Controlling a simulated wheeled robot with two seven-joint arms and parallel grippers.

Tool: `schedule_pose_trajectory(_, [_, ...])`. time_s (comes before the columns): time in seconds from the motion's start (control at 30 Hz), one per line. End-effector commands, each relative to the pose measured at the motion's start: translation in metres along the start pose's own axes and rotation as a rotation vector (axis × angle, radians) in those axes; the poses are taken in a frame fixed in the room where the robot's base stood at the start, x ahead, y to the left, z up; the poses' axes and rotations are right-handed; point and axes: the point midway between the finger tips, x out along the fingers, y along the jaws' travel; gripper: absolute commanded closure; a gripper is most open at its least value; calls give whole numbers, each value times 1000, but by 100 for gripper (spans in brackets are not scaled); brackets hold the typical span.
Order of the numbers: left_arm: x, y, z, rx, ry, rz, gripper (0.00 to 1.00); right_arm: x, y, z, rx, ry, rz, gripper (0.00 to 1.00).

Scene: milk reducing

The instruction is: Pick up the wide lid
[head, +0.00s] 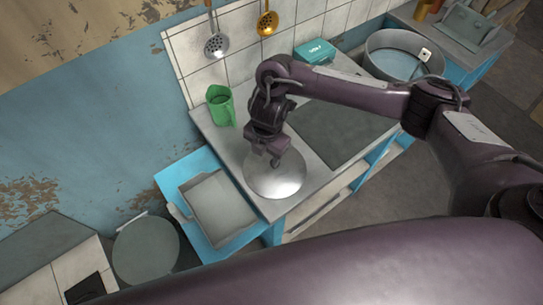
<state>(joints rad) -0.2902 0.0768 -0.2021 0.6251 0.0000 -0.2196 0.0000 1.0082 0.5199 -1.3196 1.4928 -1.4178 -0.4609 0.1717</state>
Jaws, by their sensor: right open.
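A round, silver lid-like disc (268,186) lies on the near left end of the grey counter; I take it to be the wide lid. My right gripper (275,163) points down over the upper part of this disc, with its jaws open. The gripper and wrist hide the disc's top middle, so I cannot tell whether the fingers touch it or straddle a knob. My left gripper is out of view.
A green jug (220,106) stands at the counter's back left. A grey tray (218,208) sits on a blue stand left of the counter. A round grey container (146,250) is at lower left. A large metal pot (388,65) and teal box (314,52) are farther right.

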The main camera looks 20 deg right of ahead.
Motion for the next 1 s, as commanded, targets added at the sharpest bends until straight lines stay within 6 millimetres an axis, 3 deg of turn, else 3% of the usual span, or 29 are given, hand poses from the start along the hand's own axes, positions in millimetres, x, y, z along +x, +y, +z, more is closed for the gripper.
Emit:
schedule_pose_trajectory(0.03, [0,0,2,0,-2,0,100,-3,-5,11,1,-15,-24,48])
schedule_pose_trajectory(0.13, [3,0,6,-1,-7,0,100,1,-11,19,3,-23,-51,48])
schedule_pose_trajectory(0.4, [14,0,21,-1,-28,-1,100,31,-15,21,4,-21,-54,48])
schedule_pose_trajectory(0.7, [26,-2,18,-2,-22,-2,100,69,-20,25,2,-22,-52,48])
schedule_pose_trajectory(1.0, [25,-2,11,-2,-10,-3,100,72,-20,26,1,-25,-50,48])
